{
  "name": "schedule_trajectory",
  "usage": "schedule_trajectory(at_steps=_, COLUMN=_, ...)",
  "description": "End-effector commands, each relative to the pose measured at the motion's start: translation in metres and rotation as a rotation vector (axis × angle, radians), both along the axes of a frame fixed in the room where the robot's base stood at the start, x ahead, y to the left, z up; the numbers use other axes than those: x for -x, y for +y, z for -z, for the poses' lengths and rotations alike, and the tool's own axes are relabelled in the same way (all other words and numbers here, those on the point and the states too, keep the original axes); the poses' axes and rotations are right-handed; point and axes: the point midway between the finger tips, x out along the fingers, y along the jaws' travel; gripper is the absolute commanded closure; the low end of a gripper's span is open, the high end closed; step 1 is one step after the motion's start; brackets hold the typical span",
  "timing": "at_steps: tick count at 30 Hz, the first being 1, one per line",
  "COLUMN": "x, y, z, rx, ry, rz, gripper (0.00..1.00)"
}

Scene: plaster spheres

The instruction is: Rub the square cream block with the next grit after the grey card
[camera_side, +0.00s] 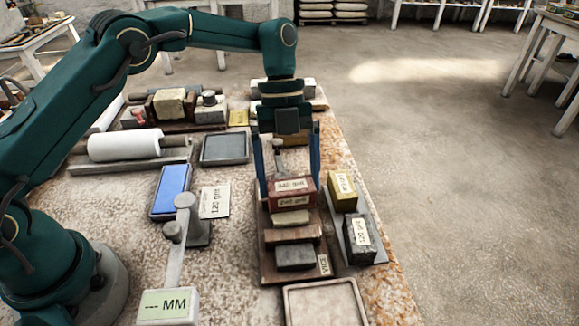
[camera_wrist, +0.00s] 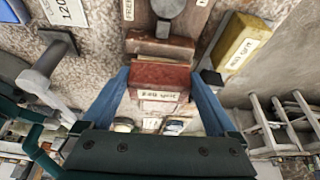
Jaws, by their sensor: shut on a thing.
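My gripper (camera_side: 290,190) has its blue fingers shut on a red-brown grit block (camera_side: 293,186). Its label is blurred and looks like 240 grit. The block also shows between the fingers in the wrist view (camera_wrist: 160,76). It is over a wooden board (camera_side: 268,268). A cream block (camera_side: 290,218) lies on that board just in front of and below it; I cannot tell if they touch. Another cream block (camera_side: 169,105), squarish, sits in a dark wooden holder at the back left. The pale grey card (camera_side: 214,202) reads 120 grit and lies left of the board.
A yellow grit block (camera_side: 343,191) and a dark grit block (camera_side: 359,238) stand on a tray to the right. A grey block (camera_side: 295,257) is on the board. A gauge marked MM (camera_side: 168,306), a blue pad (camera_side: 171,191) and a white roll (camera_side: 125,145) are left.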

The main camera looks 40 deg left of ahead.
Motion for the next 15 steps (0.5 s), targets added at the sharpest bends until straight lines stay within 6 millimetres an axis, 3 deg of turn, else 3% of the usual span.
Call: schedule_trajectory(at_steps=15, x=0.021, y=0.019, z=0.001, rx=-0.006, ry=0.004, rz=0.002, gripper=0.69)
